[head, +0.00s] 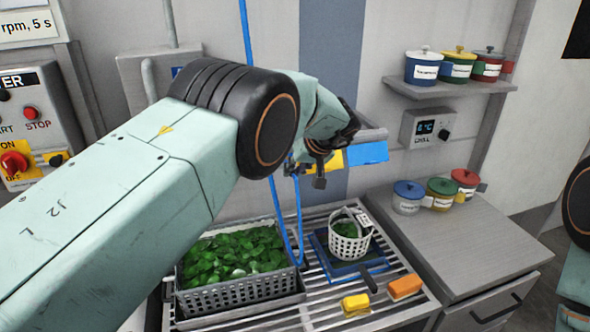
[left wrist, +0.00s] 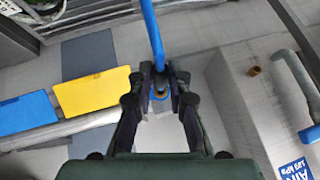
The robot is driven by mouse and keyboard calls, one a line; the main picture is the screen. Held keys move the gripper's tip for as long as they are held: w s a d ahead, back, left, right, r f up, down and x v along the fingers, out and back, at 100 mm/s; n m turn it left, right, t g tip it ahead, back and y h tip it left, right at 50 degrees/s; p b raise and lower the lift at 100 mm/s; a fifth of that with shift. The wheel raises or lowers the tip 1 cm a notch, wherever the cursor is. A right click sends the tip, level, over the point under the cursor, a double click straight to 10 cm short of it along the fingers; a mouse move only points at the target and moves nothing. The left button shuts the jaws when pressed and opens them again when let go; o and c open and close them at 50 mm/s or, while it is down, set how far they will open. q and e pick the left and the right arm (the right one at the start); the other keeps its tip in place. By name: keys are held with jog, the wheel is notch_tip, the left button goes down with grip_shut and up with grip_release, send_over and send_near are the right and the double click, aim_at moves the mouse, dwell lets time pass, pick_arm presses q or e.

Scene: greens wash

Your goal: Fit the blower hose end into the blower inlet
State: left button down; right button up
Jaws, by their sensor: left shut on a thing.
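My left gripper (head: 318,168) is at the wall above the draining rack in the head view, partly hidden by my own arm. In the left wrist view its fingers (left wrist: 160,84) are closed around the end of the blue hose (left wrist: 153,35). In the head view the hose (head: 247,30) hangs from above and passes behind my arm. A small brass-coloured stub (left wrist: 253,71) on a grey box, right of the fingers in the left wrist view, may be the blower inlet. The hose end is apart from it. My right gripper is out of view.
The grey box (head: 130,64) has a pipe (left wrist: 292,72) and a blue label. A shelf with yellow (left wrist: 93,91) and blue boards is beside the gripper. A basket of greens (head: 240,292) and a white basket (head: 349,243) stand below. Several pots stand at right.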

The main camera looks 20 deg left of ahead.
pick_arm(q)
jog(key=shift+w+a+f, duration=0.1)
jog(key=shift+w+a, duration=0.25)
jog(key=shift+w, duration=0.2)
jog(key=shift+w+a, duration=0.3)
jog(key=shift+w, duration=0.2)
jog(key=shift+w+a+r, duration=0.15)
jog(key=shift+r, duration=0.05)
